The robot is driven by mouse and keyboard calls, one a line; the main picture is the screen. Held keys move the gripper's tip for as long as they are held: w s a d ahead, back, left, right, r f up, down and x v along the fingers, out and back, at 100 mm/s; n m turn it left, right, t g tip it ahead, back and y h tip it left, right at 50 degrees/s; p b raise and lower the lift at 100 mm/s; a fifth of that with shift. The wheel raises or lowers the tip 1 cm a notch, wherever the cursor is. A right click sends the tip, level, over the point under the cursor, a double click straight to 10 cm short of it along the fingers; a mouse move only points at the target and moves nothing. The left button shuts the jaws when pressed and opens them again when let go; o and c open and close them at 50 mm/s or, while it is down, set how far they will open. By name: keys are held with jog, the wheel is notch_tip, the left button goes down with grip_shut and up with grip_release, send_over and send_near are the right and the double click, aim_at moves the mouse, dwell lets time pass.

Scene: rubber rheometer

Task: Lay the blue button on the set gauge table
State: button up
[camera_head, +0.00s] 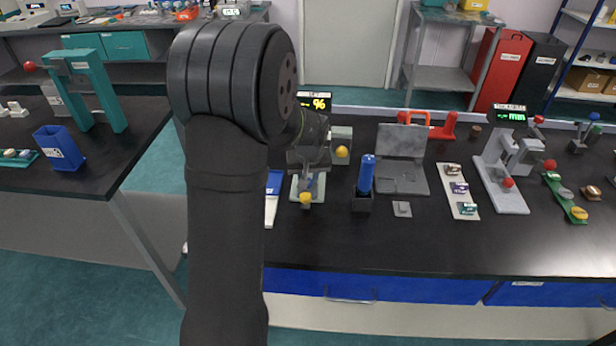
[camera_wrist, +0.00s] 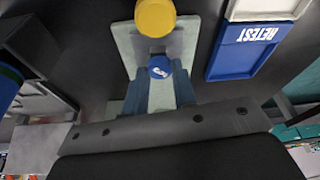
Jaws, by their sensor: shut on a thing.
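My gripper (camera_head: 308,170) is over the pale green base (camera_head: 318,186) of the instrument I take for the set gauge, below a display reading "%". In the wrist view, my gripper (camera_wrist: 160,76) is shut on a small round blue button (camera_wrist: 160,67) with white marks on top. The gauge's pale base (camera_wrist: 124,42) lies under the button and fingers. Whether the button touches the table surface, I cannot tell. A yellow knob (camera_wrist: 155,17) stands just beyond the button; a yellow knob also shows at the front in the head view (camera_head: 306,198). The arm hides part of the gauge.
A blue-and-white RETEST tray (camera_wrist: 243,48) lies beside the gauge. A blue cylinder (camera_head: 366,172) stands in a black holder (camera_head: 361,203) to the right. Farther right are a grey hinged plate (camera_head: 402,178), a white strip with buttons (camera_head: 453,184) and a red-knobbed gauge (camera_head: 500,180).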

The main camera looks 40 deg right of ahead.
jog(key=shift+f, duration=0.15)
jog(key=o, duration=0.9)
jog(key=shift+o, duration=0.2)
jog(key=v, duration=1.2)
jog(key=shift+r, duration=0.25)
jog(key=shift+d+f, duration=0.1)
